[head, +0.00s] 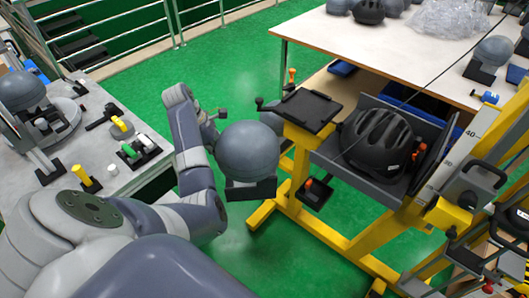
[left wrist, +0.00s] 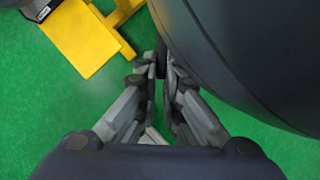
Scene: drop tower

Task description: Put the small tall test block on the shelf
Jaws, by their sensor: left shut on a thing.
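A grey ball-shaped test block (head: 248,150) on a dark square base hangs over the green floor in the middle of the head view. My left gripper (head: 214,119) is beside its upper left side. In the left wrist view the ball (left wrist: 255,50) fills the upper right, and my left gripper (left wrist: 161,78) is shut on a thin dark part next to it. The exact grip is partly hidden. Nothing visible settles whether this block is the small tall one. A wooden shelf (head: 318,86) shows under the back table. My right gripper is not in view.
A yellow stand (head: 297,165) with a small black tray (head: 308,111) is close right of the ball. A black helmet (head: 378,140) lies in its larger tray. A grey bench (head: 60,150) with small tools is at left. Open green floor lies behind.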

